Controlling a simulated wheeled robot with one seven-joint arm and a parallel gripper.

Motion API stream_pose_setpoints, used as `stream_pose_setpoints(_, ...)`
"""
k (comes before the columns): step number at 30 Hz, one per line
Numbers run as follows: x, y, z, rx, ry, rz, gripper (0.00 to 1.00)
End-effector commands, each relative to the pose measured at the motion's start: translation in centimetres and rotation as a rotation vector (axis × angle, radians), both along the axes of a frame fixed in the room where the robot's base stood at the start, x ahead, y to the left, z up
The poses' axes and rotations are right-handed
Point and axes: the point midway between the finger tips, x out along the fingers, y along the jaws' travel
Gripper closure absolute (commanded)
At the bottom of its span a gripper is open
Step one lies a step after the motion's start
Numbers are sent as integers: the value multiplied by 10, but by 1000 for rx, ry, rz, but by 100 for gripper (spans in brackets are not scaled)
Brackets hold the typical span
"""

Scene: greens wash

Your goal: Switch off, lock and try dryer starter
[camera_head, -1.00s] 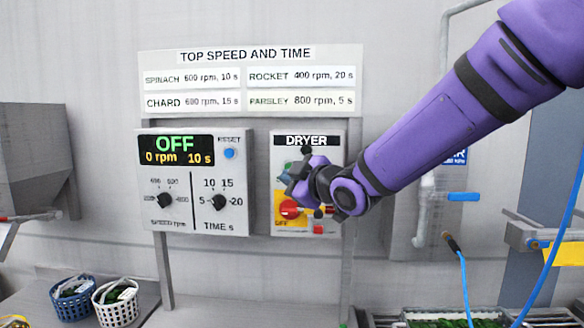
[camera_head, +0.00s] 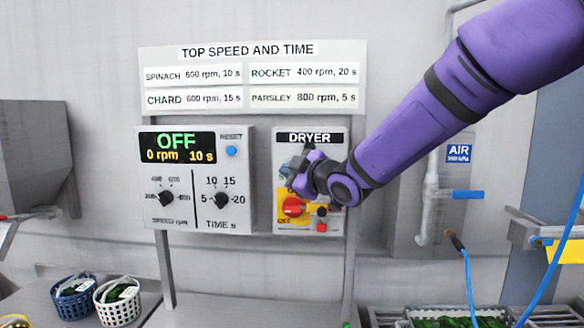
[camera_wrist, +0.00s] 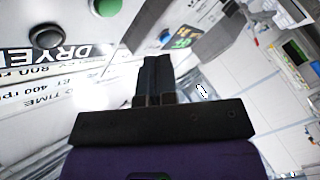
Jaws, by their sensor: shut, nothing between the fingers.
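The dryer starter (camera_head: 340,140) is a grey box labelled DRYER, right of the speed and time panel (camera_head: 245,185). Its red rotary knob (camera_head: 293,207) sits on a yellow plate, with OFF lettered at the lower left. A small red part (camera_head: 321,227) shows to the knob's lower right; I cannot tell what it is. My gripper (camera_head: 296,172) is shut and empty in front of the box, above the knob, hiding its middle.
The panel display (camera_head: 177,147) reads OFF, 0 rpm, 10 s. A sign (camera_head: 250,78) hangs above. Blue and white baskets (camera_head: 118,300) stand lower left. An air pipe with a blue handle (camera_head: 467,194) and hose are at the right.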

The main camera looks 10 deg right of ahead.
Motion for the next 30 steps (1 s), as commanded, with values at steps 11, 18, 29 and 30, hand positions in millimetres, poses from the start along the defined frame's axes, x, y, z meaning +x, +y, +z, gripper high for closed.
stream_pose_setpoints(11,38,-8,0,0,1,-1,100)
stream_pose_setpoints(18,44,-9,0,0,0,0,100)
stream_pose_setpoints(29,44,-9,0,0,0,0,100)
stream_pose_setpoints(30,44,-9,0,0,0,0,100)
